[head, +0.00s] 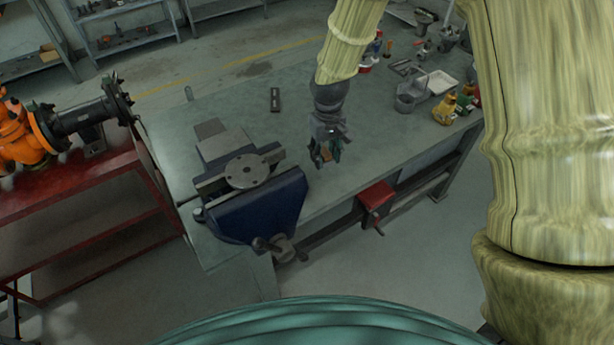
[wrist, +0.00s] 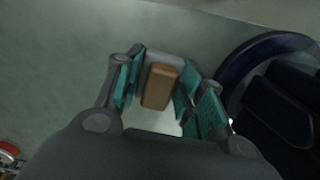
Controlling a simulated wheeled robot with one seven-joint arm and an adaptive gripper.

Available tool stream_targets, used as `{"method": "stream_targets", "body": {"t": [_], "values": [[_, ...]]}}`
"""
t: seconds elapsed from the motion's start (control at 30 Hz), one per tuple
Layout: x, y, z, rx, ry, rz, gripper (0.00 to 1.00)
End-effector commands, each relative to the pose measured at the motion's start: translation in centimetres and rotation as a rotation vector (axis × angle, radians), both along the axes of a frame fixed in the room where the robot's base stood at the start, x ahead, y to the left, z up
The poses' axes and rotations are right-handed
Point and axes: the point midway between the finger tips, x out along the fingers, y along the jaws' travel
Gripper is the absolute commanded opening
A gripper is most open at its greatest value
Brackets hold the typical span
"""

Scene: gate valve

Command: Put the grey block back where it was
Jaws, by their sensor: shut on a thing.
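My gripper (head: 326,158) hangs over the bench to the right of the vise, near the front edge. In the wrist view its teal-padded fingers (wrist: 160,85) are shut around a tan-brown block (wrist: 159,87). A light grey piece (wrist: 165,59) shows just beyond the block; I cannot tell whether it belongs to it. In the head view only a small orange-brown patch of the block shows between the fingers. I cannot make out a separate grey block for certain. A small dark oblong (head: 275,99) lies on the bench behind the vise.
A large blue vise (head: 262,207) is clamped at the bench's left front, beside my gripper. The green-grey bench (head: 395,130) is clear around the gripper. Containers, a white tray (head: 441,82) and yellow items (head: 445,108) crowd the right end. An orange machine (head: 22,138) stands left.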

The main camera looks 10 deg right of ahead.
Motion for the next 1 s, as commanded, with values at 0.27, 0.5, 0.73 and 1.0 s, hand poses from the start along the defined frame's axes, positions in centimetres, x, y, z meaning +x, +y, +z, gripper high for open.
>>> {"method": "stream_targets", "body": {"t": [0.27,0.5,0.73,1.0], "values": [[0.0,-0.6,-1.3,0.000,0.001,0.141,0.17],[0.1,-0.6,-4.3,-0.001,0.000,0.139,0.17],[0.1,-0.6,-5.6,-0.001,-0.001,0.139,0.17],[0.1,-0.6,-8.0,-0.001,0.001,0.139,0.17]]}}
